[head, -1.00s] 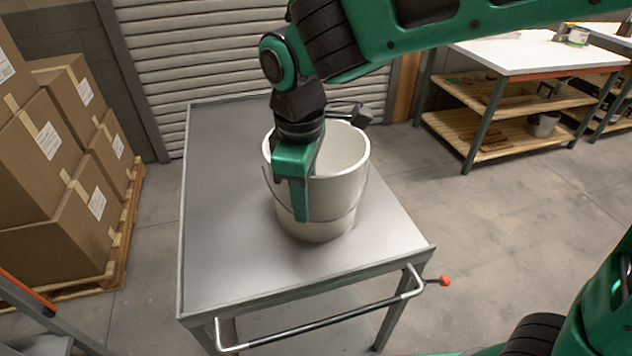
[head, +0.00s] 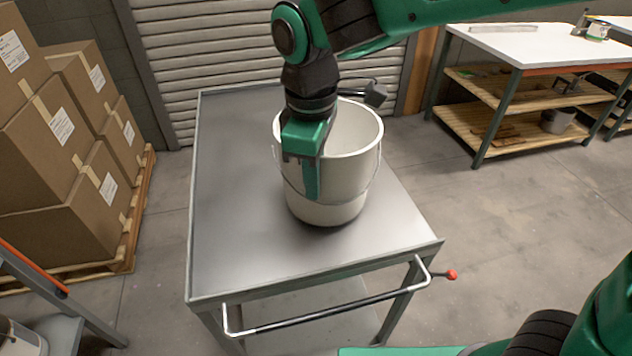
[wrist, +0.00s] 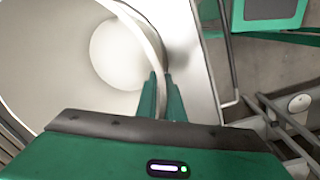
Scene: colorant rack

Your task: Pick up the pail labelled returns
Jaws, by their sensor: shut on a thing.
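A large white pail (head: 352,160) stands over the grey cart top, with a thin wire handle hanging down its side. I see no label on the side facing the head camera. My gripper (head: 308,178) points down at the pail's near left rim and is shut on its wall, one finger outside. In the wrist view both fingers (wrist: 161,98) pinch the pail's rim and wall (wrist: 148,35). The inside of the pail looks empty. Whether its base touches the cart is hard to tell.
The metal cart (head: 235,240) has a push bar (head: 330,308) with a red end at its front. Stacked cardboard boxes (head: 60,150) stand on a pallet at left. A white-topped bench (head: 540,50) with wooden shelves stands at right. Floor between cart and bench is clear.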

